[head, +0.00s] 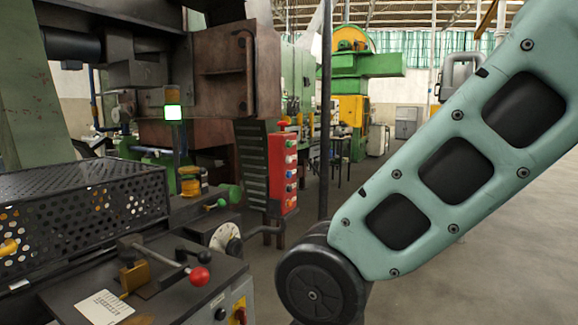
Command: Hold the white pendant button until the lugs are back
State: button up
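A red pendant box (283,172) hangs upright near the middle of the head view, beside a dark ribbed panel. Its face carries a column of several coloured buttons. A small white button (291,159) sits in the upper half of the column, below a green one. Nothing is seen touching the buttons. My arm crosses the right side of the picture, with a dark round joint at the lower middle. My gripper is outside the picture, so its state is hidden. I cannot make out the lugs for certain.
A perforated guard (85,215) and a red-knobbed lever (199,278) fill the left front. A dark pole (325,110) stands right of the pendant. Open floor lies behind my arm.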

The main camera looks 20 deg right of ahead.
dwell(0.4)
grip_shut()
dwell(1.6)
